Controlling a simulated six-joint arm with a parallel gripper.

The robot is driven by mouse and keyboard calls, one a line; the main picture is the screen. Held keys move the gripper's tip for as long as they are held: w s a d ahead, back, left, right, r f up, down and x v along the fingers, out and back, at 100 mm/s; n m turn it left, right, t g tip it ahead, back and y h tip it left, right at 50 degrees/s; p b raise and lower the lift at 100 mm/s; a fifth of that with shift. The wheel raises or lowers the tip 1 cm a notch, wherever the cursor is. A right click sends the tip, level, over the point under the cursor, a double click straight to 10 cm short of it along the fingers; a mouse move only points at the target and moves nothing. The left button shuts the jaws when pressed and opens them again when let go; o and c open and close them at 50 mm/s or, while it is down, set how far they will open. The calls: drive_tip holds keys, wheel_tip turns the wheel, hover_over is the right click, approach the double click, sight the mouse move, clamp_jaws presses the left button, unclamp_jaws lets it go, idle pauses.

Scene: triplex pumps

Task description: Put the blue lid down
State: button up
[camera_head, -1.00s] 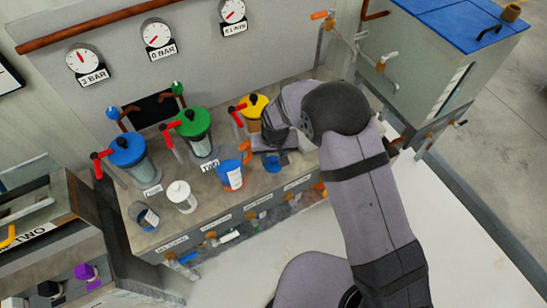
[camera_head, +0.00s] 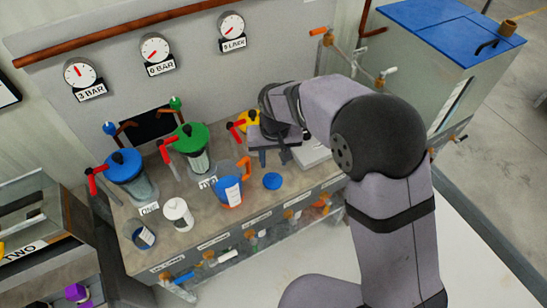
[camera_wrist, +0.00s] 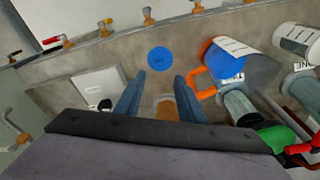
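The blue lid (camera_head: 272,181) is a small flat disc lying on the grey-brown counter, to the right of the blue jug with the orange handle (camera_head: 231,192). In the wrist view the lid (camera_wrist: 160,61) lies beyond my fingertips, apart from them, with bare counter around it. My gripper (camera_head: 274,158) is behind the lid, close to the yellow-topped pump. Its two blue-grey fingers (camera_wrist: 160,80) are spread apart with nothing held between them.
Green-topped (camera_head: 193,138) and blue-topped (camera_head: 124,166) pumps stand to the left. A white container (camera_head: 178,213) stands near the front edge. A flat pale plate (camera_wrist: 88,88) lies beside my gripper. Pipes and taps (camera_head: 335,40) rise at the right.

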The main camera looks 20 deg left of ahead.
drive_tip(key=shift+s+r, duration=0.1)
drive_tip(key=shift+r, duration=0.5)
drive_tip(key=shift+d, duration=0.15)
drive_tip(key=s+d+r+m, duration=0.2)
drive_tip(key=s+d, duration=0.1)
drive_tip(key=d, duration=1.3)
drive_tip(key=s+d+m+g, duration=0.1)
drive_tip(key=s+d+m, duration=0.1)
drive_tip(key=s+d, duration=1)
drive_tip(key=shift+s+d+f+m+g+h, duration=0.3)
drive_tip(key=shift+d+f+h, duration=0.1)
drive_tip(key=shift+d, duration=0.15)
